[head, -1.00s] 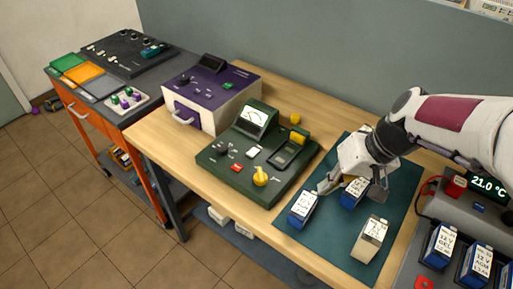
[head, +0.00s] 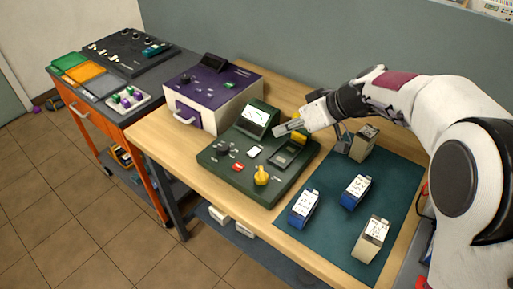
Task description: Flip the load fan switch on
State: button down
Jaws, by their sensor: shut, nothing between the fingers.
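A dark green tester (head: 225,166) sits on the wooden table, with a dial gauge (head: 256,115), a dark knob (head: 222,149), a small red control (head: 238,167), a white one (head: 254,152) and a yellow knob (head: 261,176). I cannot read which control is the load fan switch. My gripper (head: 279,131) is shut and empty, above the tester's back right part, beside a yellow part (head: 299,136). It covers some of the tester there. I cannot tell whether it touches anything.
A purple and cream box (head: 212,93) stands left of the tester. Blue batteries (head: 304,208) (head: 356,191) and pale ones (head: 371,239) (head: 363,143) stand on or by the teal mat (head: 320,242) at right. A dark bench (head: 155,65) is at far left.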

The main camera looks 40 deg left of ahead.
jog(key=shift+a+r+n, duration=0.15)
jog(key=shift+r+n, duration=0.05)
jog(key=shift+n, duration=0.7)
send_over(248, 152)
jog(key=w+d, duration=0.1)
jog(key=d, duration=0.2)
jog(key=f, duration=0.7)
jog(key=shift+a+f, duration=0.15)
jog(key=shift+a, duration=0.05)
jog(key=shift+s+d+f, duration=0.1)
jog(key=shift+f, duration=0.85)
jog(key=shift+s+f, duration=0.1)
jog(key=shift+f, duration=0.8)
jog(key=shift+f, duration=0.1)
